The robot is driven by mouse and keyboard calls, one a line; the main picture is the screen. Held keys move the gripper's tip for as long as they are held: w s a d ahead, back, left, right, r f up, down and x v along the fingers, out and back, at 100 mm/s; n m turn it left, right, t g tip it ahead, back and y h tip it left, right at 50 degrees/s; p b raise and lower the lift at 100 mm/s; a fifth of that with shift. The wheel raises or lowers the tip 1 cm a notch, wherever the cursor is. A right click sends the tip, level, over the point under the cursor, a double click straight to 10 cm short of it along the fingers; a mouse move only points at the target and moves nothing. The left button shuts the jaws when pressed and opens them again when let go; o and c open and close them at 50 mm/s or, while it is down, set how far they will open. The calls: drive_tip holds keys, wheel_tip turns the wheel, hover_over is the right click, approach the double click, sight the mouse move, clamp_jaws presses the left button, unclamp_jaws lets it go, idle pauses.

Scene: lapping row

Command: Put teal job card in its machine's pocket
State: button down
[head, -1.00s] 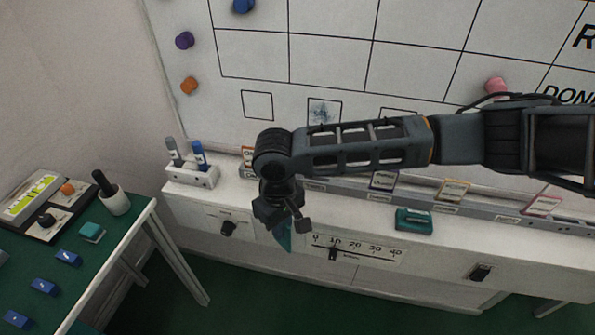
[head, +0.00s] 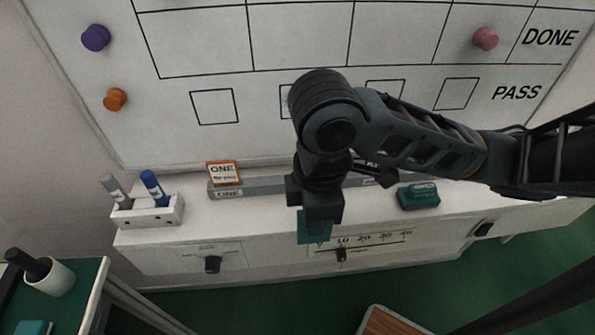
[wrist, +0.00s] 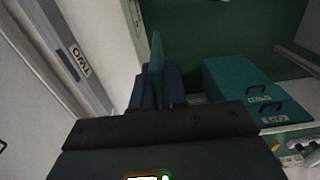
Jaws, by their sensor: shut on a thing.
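My gripper (head: 318,207) hangs in front of the white ledge below the board and is shut on the teal job card (head: 314,230). The card points downward from the jaws in the head view. In the wrist view the card (wrist: 155,62) shows edge-on between the blue fingers, apart from the rail. In the wrist view the rail (wrist: 62,40) carries a TWO label. My arm hides much of the rail in the head view.
A white marker holder (head: 150,212) stands left on the ledge. A teal eraser-like block (head: 418,196) sits to the right. A green table with a pen cup (head: 50,277) is lower left. Teal drawers (wrist: 238,85) show in the wrist view.

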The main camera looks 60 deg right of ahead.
drive_tip(key=w+d, duration=0.3)
drive_tip(key=d, duration=0.1)
drive_tip(key=w+d+p, duration=0.1)
drive_tip(key=w+d, duration=0.2)
drive_tip(key=d, duration=0.1)
drive_tip(key=w+d, duration=0.3)
drive_tip(key=shift+w+d, duration=0.1)
drive_tip(key=shift+d, duration=0.3)
drive_tip(key=f, duration=0.1)
drive_tip(key=f+b, duration=0.2)
drive_tip(key=shift+w+d+f, duration=0.25)
drive_tip(key=shift+b, duration=0.3)
drive_tip(key=shift+f, duration=0.45)
drive_tip(key=shift+f+b, duration=0.2)
drive_tip(key=shift+b, duration=0.2)
drive_tip(key=c, duration=1.2)
unclamp_jaws()
drive_tip(key=shift+r, duration=0.1)
drive_tip(key=shift+o, duration=0.2)
